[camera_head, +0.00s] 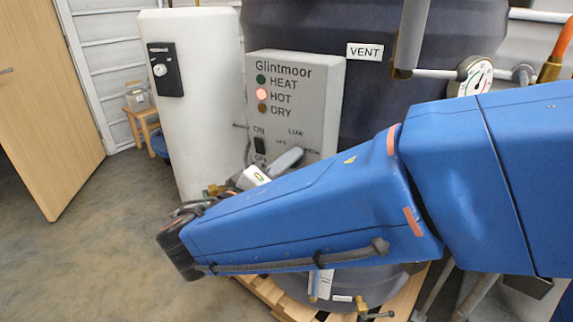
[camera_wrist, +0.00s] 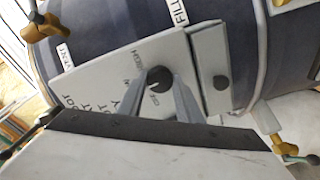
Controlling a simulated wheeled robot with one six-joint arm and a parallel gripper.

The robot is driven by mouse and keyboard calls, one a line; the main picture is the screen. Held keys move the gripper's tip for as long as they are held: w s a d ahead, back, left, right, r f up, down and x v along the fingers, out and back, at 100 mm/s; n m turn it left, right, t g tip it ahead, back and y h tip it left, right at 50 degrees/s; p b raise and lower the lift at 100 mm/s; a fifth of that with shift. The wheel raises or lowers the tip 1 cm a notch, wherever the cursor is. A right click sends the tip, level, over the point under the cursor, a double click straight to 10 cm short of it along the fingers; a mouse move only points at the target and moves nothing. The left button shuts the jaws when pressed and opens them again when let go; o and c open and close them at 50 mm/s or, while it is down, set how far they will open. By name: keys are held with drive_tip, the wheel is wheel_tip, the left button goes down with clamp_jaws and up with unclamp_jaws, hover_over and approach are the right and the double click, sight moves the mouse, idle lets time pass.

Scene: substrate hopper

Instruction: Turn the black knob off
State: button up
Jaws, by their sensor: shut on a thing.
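The black knob (camera_wrist: 158,78) is on the sloping grey control panel (camera_head: 303,90), near printed labels, in the wrist view. My gripper (camera_wrist: 163,84) has its two grey fingers on either side of the knob and is shut on it. A pale notch or mark shows on the knob's face. In the head view my gripper (camera_head: 284,163) reaches the lower part of the panel, and the knob is hidden there behind my gripper and arm. The panel reads Glintmoor, HEAT, HOT and DRY; the HOT lamp (camera_head: 262,94) glows pinkish.
A black ON switch (camera_head: 260,145) is left of my gripper. A white cylinder (camera_head: 205,130) with a black dial plate (camera_head: 165,70) stands left. A gauge (camera_head: 477,76) is at right. Open floor lies left.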

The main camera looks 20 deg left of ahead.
drive_tip(key=n, duration=1)
drive_tip(key=shift+n, duration=0.4)
idle(0.4)
drive_tip(key=o, duration=1)
drive_tip(key=shift+o, duration=0.2)
drive_tip(key=shift+s, duration=0.1)
drive_tip(key=v, duration=1.7)
drive_tip(key=shift+s, duration=0.15)
